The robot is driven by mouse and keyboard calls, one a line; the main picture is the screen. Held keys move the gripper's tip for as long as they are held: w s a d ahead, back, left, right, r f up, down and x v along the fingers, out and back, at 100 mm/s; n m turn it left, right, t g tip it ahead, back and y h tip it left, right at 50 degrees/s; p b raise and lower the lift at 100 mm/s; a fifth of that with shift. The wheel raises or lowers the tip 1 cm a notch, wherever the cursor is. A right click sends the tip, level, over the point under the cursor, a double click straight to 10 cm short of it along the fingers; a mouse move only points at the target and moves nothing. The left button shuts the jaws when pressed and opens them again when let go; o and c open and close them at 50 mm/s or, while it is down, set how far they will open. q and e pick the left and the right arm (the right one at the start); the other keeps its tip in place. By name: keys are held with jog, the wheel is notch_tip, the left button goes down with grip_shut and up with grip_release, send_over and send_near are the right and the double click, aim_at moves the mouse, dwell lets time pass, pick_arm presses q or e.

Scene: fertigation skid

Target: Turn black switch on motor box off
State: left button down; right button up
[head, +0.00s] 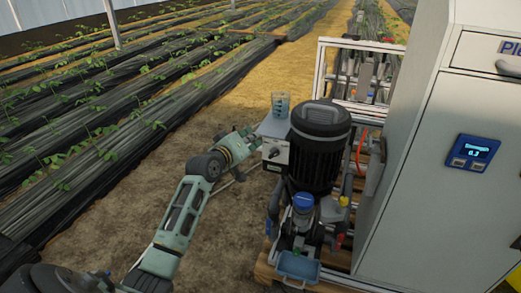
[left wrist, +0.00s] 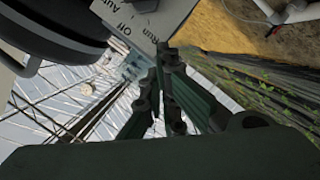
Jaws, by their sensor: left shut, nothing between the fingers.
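The grey motor box (head: 276,150) stands left of the black motor, with a small dark switch (head: 273,153) on its front face. In the left wrist view the box's panel (left wrist: 128,22) is at the top edge, upside down, with the words Run, Off and Auto. The black switch knob (left wrist: 146,5) is cut off by the top edge there, so its setting cannot be told. My left gripper (head: 254,138) is shut and empty, just left of the box. In the left wrist view its fingertips (left wrist: 167,55) are close to the panel's corner; contact cannot be told. My right gripper is out of view.
A clear cup (head: 280,104) stands on top of the motor box. The large black motor (head: 319,147) and a blue-capped pump part (head: 303,203) are to the right. A grey cabinet (head: 440,170) with a blue display fills the right side. Bare soil lies left of the skid.

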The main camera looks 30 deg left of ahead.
aim_at(266, 145)
pick_arm(q)
jog(key=shift+w+d+f, duration=0.15)
jog(key=shift+d+f, duration=0.85)
jog(key=shift+f, duration=0.05)
jog(key=shift+w+d+f, duration=0.1)
jog(key=shift+d+f, duration=0.25)
jog(key=shift+d, duration=0.05)
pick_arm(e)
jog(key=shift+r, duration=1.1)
pick_arm(q)
jog(key=shift+f, duration=0.2)
jog(key=shift+n, duration=0.3)
jog(key=shift+f, duration=0.15)
jog(key=shift+f+b, duration=0.1)
jog(key=shift+b, duration=0.2)
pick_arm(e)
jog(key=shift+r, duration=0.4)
